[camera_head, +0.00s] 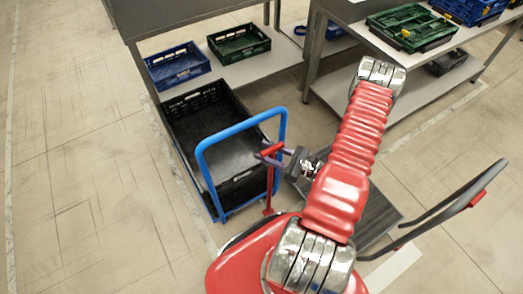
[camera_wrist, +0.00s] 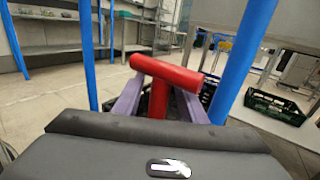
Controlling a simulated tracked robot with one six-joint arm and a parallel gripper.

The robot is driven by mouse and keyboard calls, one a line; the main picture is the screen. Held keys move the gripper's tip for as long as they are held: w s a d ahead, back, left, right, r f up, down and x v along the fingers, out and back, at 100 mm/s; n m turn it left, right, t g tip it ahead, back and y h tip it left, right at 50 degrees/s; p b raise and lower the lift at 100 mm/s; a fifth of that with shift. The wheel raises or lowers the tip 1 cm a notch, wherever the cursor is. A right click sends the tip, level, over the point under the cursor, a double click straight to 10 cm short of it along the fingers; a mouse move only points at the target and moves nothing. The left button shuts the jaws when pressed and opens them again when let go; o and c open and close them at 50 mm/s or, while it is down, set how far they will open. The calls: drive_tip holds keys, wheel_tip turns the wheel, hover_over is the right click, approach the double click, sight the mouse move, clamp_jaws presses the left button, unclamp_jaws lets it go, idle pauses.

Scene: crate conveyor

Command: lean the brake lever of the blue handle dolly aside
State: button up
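The blue handle dolly has an upright blue tube handle (camera_head: 240,127) in the head view; its posts show as blue bars in the wrist view (camera_wrist: 241,62). The red brake lever (camera_head: 270,183) is a stem with a crossbar on top. It stands close to the handle's right post and looks roughly upright. In the wrist view the lever's crossbar (camera_wrist: 180,74) lies tilted above my gripper (camera_wrist: 160,92). My purple fingers sit on either side of the red stem just below the crossbar, with apparent gaps. My gripper also shows at the lever's top in the head view (camera_head: 275,157).
A large black crate (camera_head: 190,97) rests on the blue dolly. A black handle dolly (camera_head: 437,210) with a red lever stands at right. Tables with shelves hold blue and green crates (camera_head: 240,42) behind. The floor at left is clear.

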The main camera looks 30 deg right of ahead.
drive_tip(key=shift+x, duration=0.85)
drive_tip(key=shift+c, duration=0.3)
clamp_jaws()
